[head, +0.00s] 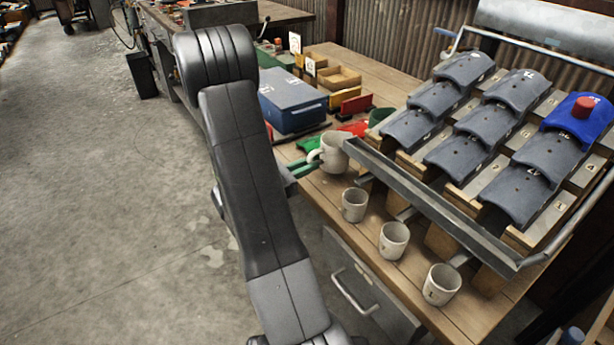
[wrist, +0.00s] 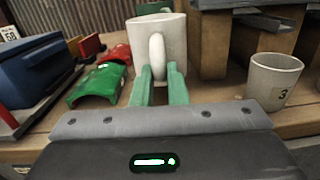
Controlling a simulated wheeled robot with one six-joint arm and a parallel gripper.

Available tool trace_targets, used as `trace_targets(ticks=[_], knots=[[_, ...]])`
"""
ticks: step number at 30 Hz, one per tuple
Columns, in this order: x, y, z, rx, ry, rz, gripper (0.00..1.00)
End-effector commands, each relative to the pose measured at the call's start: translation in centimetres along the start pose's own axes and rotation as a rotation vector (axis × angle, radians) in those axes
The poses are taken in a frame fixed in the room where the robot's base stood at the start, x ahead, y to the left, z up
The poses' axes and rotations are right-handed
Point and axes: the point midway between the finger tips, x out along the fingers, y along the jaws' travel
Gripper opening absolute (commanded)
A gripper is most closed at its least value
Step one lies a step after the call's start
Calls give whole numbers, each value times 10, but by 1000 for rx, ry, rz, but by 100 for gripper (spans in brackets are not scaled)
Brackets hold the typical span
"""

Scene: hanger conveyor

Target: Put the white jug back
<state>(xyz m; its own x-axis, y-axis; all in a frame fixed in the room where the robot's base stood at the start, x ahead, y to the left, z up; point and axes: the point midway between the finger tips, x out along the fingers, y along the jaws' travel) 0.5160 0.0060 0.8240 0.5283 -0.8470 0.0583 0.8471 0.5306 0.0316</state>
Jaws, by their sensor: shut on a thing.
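The white jug (head: 335,153) is upright at the bench's left edge, beside the lower left corner of the sloped rack. My gripper (head: 312,163) reaches it from the left with green fingers. In the wrist view the jug (wrist: 178,38) is straight ahead, and its handle (wrist: 157,52) points at me. The green fingers (wrist: 160,85) are shut on the handle. The jug's base is partly hidden, and I cannot tell whether it touches the bench.
Three small white cups (head: 354,205) stand in a row along the bench front; one marked 3 (wrist: 274,82) is to the jug's right. The sloped rack (head: 440,205) holds grey curved tiles. Green (wrist: 98,86) and red tiles lie left of the jug, near a blue box (head: 292,100).

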Motion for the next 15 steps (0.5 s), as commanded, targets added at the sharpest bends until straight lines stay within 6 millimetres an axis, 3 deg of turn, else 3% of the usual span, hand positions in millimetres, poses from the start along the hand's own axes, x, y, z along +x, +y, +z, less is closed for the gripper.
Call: trace_targets(ticks=[4,11,15], knots=[[3,0,-5,-1,0,2,0],[1,-1,-34,-3,-1,1,0],[1,-1,-35,0,-1,1,0]])
